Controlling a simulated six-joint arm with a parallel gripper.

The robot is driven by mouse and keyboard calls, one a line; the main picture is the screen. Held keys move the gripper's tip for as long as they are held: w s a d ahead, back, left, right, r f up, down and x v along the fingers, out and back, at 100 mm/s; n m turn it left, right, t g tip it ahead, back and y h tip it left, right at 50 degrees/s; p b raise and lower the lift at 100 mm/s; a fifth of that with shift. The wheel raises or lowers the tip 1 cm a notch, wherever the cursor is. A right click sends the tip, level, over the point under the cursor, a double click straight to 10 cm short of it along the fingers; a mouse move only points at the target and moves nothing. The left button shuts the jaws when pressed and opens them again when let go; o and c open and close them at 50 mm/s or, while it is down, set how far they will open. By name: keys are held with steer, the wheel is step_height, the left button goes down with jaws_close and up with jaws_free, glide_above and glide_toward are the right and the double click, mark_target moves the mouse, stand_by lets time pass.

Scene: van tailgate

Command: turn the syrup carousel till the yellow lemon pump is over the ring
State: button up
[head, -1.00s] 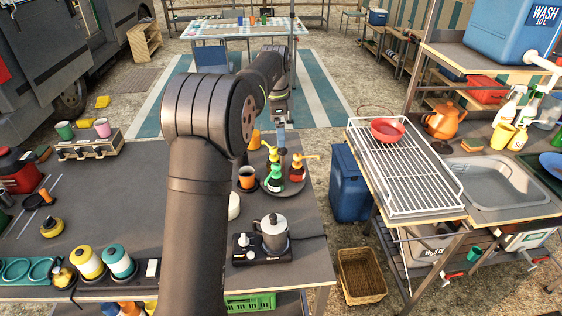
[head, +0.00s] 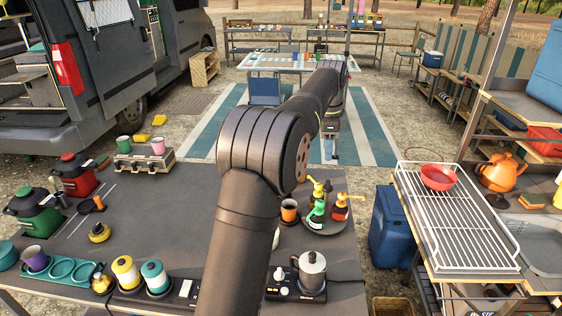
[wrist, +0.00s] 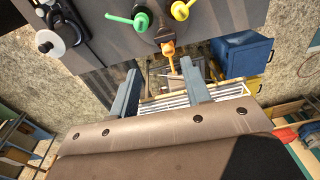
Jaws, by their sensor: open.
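The syrup carousel (head: 344,230) is a grey round plate on the right part of the table. Its yellow pump (head: 317,190) is at the back, the green pump (head: 316,215) in front, and the orange pump (head: 342,208) at the right. My gripper (wrist: 160,90) is open and empty in the wrist view. The orange pump's spout (wrist: 168,50) points towards the gap between its fingers, with no clear contact. Green (wrist: 138,20) and yellow (wrist: 182,10) spouts lie beyond.
A moka pot (head: 312,272) on a burner stands at the table's front right. A blue cool box (head: 391,228) stands on the ground right of the table, beside a stand with a white wire rack (head: 455,230). The left middle of the table (head: 165,215) is clear.

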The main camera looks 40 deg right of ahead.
steer(key=c, duration=0.4)
steer(key=shift+s+f+t, duration=0.1)
steer(key=shift+f+t, duration=0.2)
steer(key=shift+f, duration=0.1)
steer(key=shift+c, duration=1.4)
steer(key=f+t, duration=0.1)
steer(key=f+m+t, duration=0.1)
steer(key=f, duration=0.1)
steer(key=s+f+m+t, duration=0.1)
steer(key=t, duration=0.1)
steer(key=shift+a+f+y, duration=0.2)
steer(key=shift+a+y, duration=0.2)
jaws_close()
steer(key=s+f+m+t+h, duration=0.1)
steer(key=s+f+m+h, duration=0.3)
steer(key=s+m, duration=0.45)
steer(key=s+f+m+t+h, duration=0.2)
steer(key=s+f+m+h, duration=0.25)
steer(key=s+m, duration=0.4)
steer(key=d+r+x, duration=0.1)
steer(key=x, duration=1.1)
steer(key=shift+w+r, duration=0.2)
